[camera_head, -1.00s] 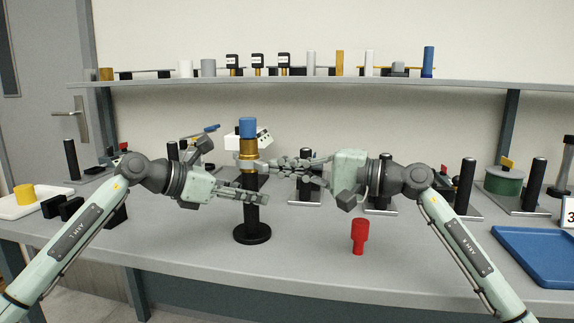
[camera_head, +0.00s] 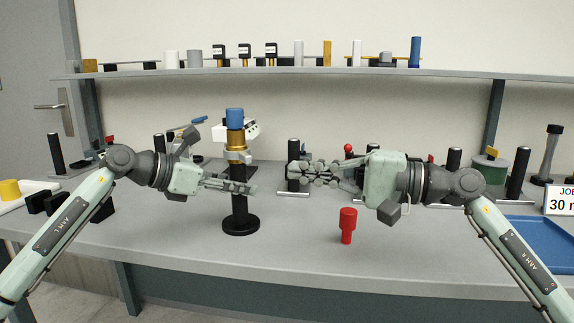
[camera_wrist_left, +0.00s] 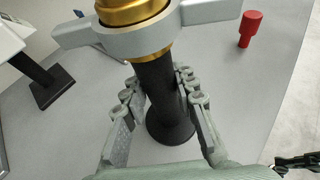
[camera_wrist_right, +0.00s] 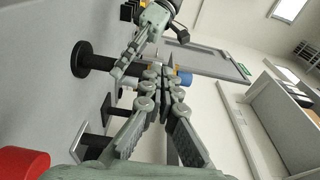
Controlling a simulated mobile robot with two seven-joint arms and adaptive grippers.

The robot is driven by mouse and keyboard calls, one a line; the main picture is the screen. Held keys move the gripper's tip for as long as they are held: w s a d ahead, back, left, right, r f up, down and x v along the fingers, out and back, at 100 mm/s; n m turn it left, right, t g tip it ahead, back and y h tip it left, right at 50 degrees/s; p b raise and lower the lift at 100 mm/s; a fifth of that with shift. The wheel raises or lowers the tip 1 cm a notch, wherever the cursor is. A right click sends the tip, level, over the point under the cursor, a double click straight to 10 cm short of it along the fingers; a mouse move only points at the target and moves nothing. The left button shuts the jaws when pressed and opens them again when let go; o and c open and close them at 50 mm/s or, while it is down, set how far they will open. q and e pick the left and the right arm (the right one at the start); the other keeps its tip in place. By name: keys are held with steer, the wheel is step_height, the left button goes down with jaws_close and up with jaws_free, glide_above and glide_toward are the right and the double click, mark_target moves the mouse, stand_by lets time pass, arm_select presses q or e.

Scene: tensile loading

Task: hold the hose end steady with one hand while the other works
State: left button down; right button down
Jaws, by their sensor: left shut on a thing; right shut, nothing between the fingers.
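An upright black hose end (camera_head: 238,205) stands on a round black base. It carries a gold fitting (camera_head: 236,140) with a blue cap (camera_head: 234,116) on top. A grey winged collar (camera_wrist_left: 125,45) sits around the gold part in the left wrist view. My left gripper (camera_head: 245,187) is shut on the black shaft below the collar; its fingers lie on either side of the shaft (camera_wrist_left: 158,85) in the left wrist view. My right gripper (camera_head: 298,172) is shut and empty, to the right of the fitting and apart from it. Its fingers (camera_wrist_right: 165,75) come together in the right wrist view.
A red stepped plug (camera_head: 348,225) stands on the bench in front of my right gripper. A blue tray (camera_head: 540,245) lies at the right. Black posts on plates stand behind. A shelf (camera_head: 300,72) with small parts runs along the wall.

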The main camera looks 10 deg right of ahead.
steer(key=shift+s+d, duration=0.2)
steer(key=shift+s, duration=0.1)
steer(key=c, duration=2.3)
jaws_free()
